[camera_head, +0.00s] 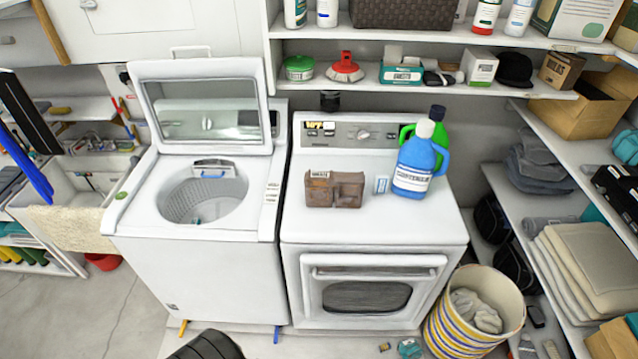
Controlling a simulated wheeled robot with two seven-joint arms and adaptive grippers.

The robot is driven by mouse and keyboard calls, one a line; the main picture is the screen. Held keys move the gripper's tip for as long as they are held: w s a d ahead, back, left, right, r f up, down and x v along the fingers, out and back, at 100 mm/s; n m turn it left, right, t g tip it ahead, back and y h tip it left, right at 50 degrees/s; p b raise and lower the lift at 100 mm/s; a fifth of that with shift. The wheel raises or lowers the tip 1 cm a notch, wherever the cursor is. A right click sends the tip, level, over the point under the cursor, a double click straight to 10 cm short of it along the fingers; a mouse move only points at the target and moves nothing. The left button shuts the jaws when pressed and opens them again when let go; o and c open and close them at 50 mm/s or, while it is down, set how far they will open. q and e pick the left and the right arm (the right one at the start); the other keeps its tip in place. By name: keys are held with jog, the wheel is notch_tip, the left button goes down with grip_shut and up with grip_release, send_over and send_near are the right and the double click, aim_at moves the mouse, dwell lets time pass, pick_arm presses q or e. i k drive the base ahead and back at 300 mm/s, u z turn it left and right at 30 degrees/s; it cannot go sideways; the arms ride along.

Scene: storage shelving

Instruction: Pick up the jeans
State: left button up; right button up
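No piece of clothing stands out plainly as jeans. A stack of folded blue-grey cloth (536,168), which may be the jeans, lies on the right shelf, beside the dryer. The open washer (200,275) has a small teal item low in its drum; I cannot tell what it is. A striped basket (446,330) at the front right holds crumpled grey cloth (475,311).
The dryer (375,225) stands right of the washer, with a brown box (334,189) and a blue detergent bottle (414,165) on top. Shelves with boxes and bottles run above and along the right. Folded beige cloths (592,260) lie nearer. The floor at left front is mostly clear.

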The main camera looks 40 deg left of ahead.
aim_at(322, 189)
jog(key=u, duration=0.85)
jog(key=i, duration=0.85)
jog(key=u, duration=0.9)
